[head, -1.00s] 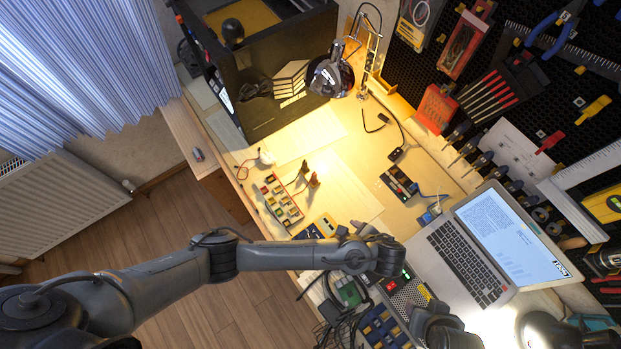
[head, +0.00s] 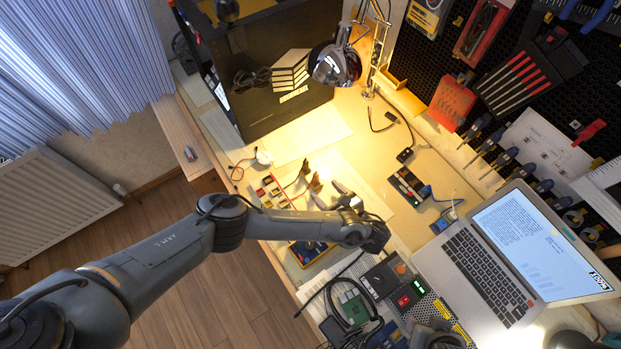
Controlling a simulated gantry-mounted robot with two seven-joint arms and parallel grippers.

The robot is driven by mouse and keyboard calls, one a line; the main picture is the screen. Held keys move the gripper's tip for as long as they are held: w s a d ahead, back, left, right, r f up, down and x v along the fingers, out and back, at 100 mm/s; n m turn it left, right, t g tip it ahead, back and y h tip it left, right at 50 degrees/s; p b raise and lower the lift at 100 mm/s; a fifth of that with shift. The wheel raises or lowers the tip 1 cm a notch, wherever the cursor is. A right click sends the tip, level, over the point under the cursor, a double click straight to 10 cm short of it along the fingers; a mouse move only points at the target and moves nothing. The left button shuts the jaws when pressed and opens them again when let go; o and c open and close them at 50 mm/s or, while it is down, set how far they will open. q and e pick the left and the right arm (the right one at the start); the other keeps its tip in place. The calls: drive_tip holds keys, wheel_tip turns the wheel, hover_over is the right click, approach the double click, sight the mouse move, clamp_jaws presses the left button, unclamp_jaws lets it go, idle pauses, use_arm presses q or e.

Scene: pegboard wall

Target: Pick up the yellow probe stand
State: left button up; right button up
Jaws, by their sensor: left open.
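Two small upright stands are near the middle of the bench in the head view, close together, with a red lead beside them. The nearer one (head: 315,183) looks yellow-brown and is probably the yellow probe stand; the colours are hard to tell apart in the warm light. My left gripper (head: 326,191) is open, its pale fingers pointing up-left toward this stand. Its fingertips are very close to the stand; I cannot tell whether they touch or straddle it. No object shows held. My right gripper is not in view.
A component tray (head: 270,196) lies left of the fingers, partly behind my arm. A blue-and-yellow item (head: 308,252) sits below the arm. A black power unit (head: 385,276), a laptop (head: 470,268) and a desk lamp (head: 336,65) surround the work area. Bare bench (head: 375,150) lies above right.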

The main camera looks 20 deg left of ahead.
sight(318, 184)
use_arm(q)
drive_tip(key=shift+b+x, duration=0.3)
drive_tip(key=shift+x, duration=2.4)
drive_tip(key=shift+r, duration=0.1)
drive_tip(key=c, duration=1.2)
